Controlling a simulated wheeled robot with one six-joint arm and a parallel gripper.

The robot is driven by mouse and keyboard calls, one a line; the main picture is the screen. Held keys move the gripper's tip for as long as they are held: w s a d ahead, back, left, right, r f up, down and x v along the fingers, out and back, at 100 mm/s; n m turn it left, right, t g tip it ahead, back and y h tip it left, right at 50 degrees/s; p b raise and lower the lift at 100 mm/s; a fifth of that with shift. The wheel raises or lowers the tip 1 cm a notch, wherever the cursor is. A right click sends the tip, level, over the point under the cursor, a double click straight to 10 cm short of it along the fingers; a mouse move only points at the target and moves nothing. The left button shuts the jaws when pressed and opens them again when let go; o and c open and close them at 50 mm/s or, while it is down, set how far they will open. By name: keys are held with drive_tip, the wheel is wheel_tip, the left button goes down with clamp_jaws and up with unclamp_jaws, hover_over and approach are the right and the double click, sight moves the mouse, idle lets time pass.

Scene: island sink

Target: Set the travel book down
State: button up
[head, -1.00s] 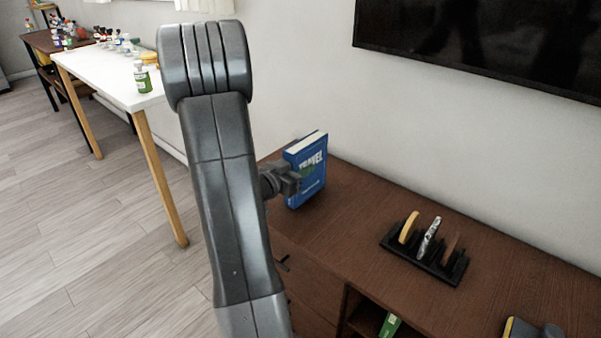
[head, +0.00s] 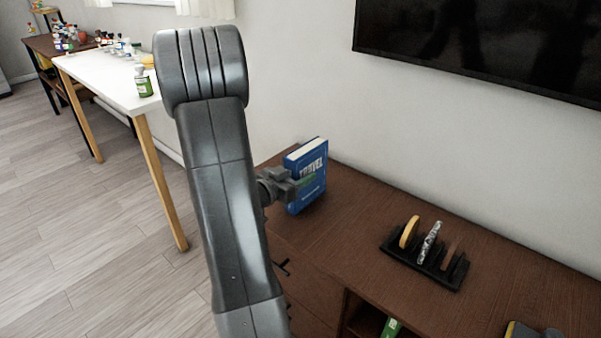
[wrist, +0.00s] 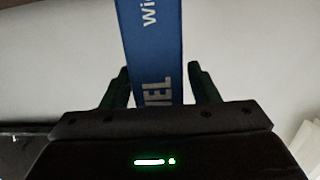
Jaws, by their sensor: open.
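The blue travel book (head: 308,170) stands upright on the left part of the brown wooden cabinet top (head: 355,205), with its cover toward the head camera. In the wrist view the book's blue spine (wrist: 153,60) rises between my two open fingers (wrist: 163,90). A gap shows on both sides of it there, wider on the right.
A black rack (head: 425,262) with several thin items stands right of the book. A black screen (head: 485,45) hangs on the wall behind. A white table (head: 110,80) with bottles is at the left. The cabinet top between book and rack is clear.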

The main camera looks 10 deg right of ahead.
drive_tip(key=p+v, duration=0.1)
drive_tip(key=v, duration=1)
drive_tip(key=shift+p, duration=0.3)
drive_tip(key=shift+w+d, duration=0.1)
drive_tip(key=x, duration=0.4)
drive_tip(key=b+x, duration=0.1)
drive_tip(key=x, duration=0.7)
drive_tip(key=shift+r, duration=0.95)
